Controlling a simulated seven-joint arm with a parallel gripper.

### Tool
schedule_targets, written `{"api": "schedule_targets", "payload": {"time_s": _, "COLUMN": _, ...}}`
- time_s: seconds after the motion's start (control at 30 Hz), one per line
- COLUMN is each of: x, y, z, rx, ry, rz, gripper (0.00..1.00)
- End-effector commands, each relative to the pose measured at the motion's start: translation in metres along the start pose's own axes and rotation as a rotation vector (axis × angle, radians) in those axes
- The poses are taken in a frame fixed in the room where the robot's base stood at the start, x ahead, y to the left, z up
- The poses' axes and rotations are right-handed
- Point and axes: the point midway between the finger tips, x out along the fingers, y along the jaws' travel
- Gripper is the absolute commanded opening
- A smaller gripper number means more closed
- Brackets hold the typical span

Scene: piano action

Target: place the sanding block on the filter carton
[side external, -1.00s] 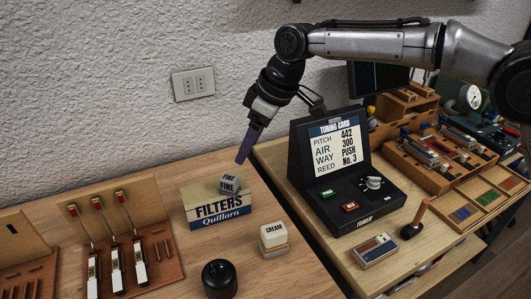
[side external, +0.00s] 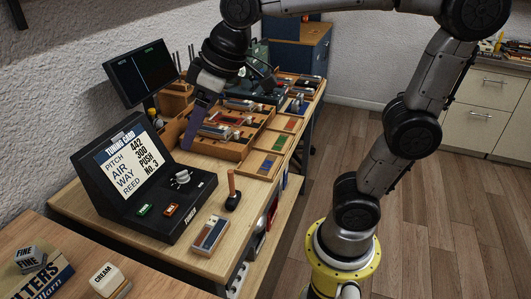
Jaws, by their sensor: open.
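The sanding block (side external: 30,258) is a small grey block marked FINE. It rests on top of the filter carton (side external: 52,278), a yellow and dark-blue box marked FILTERS, at the bottom left of the side view. The carton is partly cut off by the frame edge. My gripper (side external: 188,145) has purple fingers pointing down. It is well apart from the block and carton, showing past the tuning card unit and in front of the wooden trays. It is open, and I see nothing in it.
A white block marked CREAM (side external: 108,280) stands right of the carton. The black tuning card unit (side external: 128,170) stands on the bench behind it. A wooden-handled tool (side external: 232,190), a small striped box (side external: 210,236) and wooden trays (side external: 258,165) occupy the bench to the right.

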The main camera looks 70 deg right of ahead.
Motion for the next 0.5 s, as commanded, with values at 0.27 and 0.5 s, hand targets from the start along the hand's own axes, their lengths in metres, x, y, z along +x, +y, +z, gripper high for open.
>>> {"api": "schedule_targets", "payload": {"time_s": 0.27, "x": -0.009, "y": 0.019, "z": 0.123, "rx": 0.185, "ry": 0.032, "rz": 0.089, "gripper": 0.69}}
{"api": "schedule_targets", "payload": {"time_s": 0.5, "x": -0.001, "y": 0.021, "z": 0.162, "rx": 0.245, "ry": 0.04, "rz": 0.118, "gripper": 0.69}}
